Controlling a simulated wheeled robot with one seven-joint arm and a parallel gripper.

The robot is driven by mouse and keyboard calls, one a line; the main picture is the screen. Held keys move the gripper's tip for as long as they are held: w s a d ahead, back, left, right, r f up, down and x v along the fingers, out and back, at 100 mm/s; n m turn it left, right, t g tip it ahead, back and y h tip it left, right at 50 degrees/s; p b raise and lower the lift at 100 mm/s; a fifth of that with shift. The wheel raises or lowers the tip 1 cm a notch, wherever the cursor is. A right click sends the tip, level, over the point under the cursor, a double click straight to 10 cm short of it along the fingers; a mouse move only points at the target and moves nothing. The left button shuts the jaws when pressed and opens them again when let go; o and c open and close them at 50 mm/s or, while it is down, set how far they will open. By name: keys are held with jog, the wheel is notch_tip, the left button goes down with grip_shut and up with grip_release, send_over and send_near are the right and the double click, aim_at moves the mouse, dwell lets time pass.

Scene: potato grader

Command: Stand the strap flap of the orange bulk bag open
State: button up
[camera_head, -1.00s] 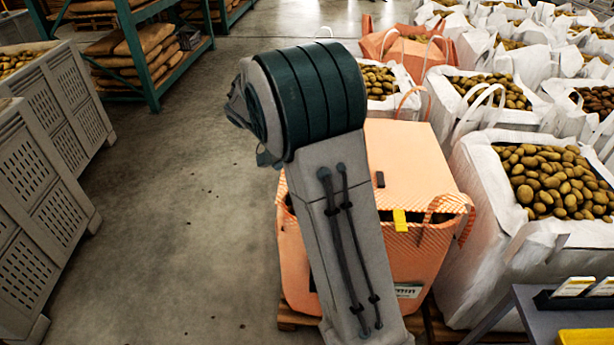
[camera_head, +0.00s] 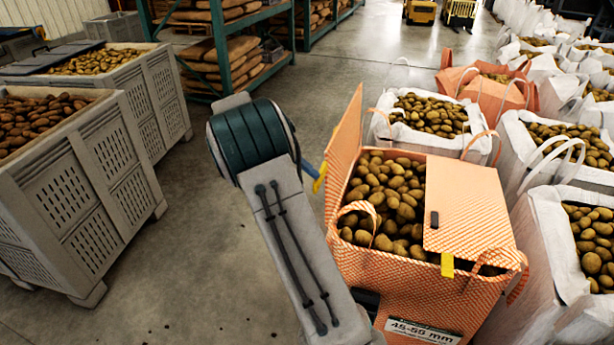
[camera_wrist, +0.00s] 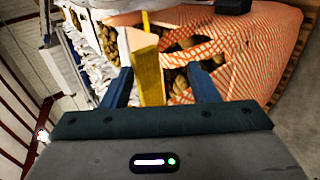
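The orange bulk bag (camera_head: 400,285) is full of potatoes, labelled 45-55 mm. Its left flap (camera_head: 345,140) stands upright along the bag's left side. The right flap (camera_head: 465,205) lies flat over the right part, with a dark clip and a yellow tab. The left flap's yellow tab (camera_head: 320,177) shows beside my gripper (camera_head: 311,170), mostly hidden behind my arm. In the wrist view, my gripper (camera_wrist: 160,82) has its blue fingers apart on either side of the yellow tab (camera_wrist: 150,75), with a visible gap at the right finger.
White bulk bags of potatoes (camera_head: 428,115) stand behind and to the right, close to the orange bag. Another orange bag (camera_head: 490,92) is farther back. Grey slatted crates (camera_head: 75,190) stand at left. Bare floor (camera_head: 195,235) lies between the crates and the bag. Green racks (camera_head: 225,45) stand behind.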

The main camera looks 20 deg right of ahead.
jog(key=shift+o, duration=0.5)
jog(key=shift+a+f, duration=0.25)
jog(key=shift+f, duration=0.35)
jog(key=shift+a+f, duration=0.25)
jog(key=shift+f, duration=0.35)
jog(key=o, duration=1.2)
jog(key=shift+w+f, duration=0.1)
jog(key=shift+w, duration=0.15)
jog(key=shift+c, duration=0.3)
jog(key=shift+w+a+r, duration=0.15)
jog(key=shift+r, duration=0.1)
jog(key=shift+c, duration=0.4)
jog(key=v, duration=0.7)
jog(key=r+v, duration=0.1)
jog(key=v, duration=0.3)
jog(key=shift+w+d+r+p, duration=0.1)
jog(key=shift+d+r+p, duration=0.1)
jog(key=shift+p, duration=0.2)
jog(key=shift+c, duration=1.4)
jog(key=shift+p+v, duration=1)
jog(key=shift+f, duration=0.1)
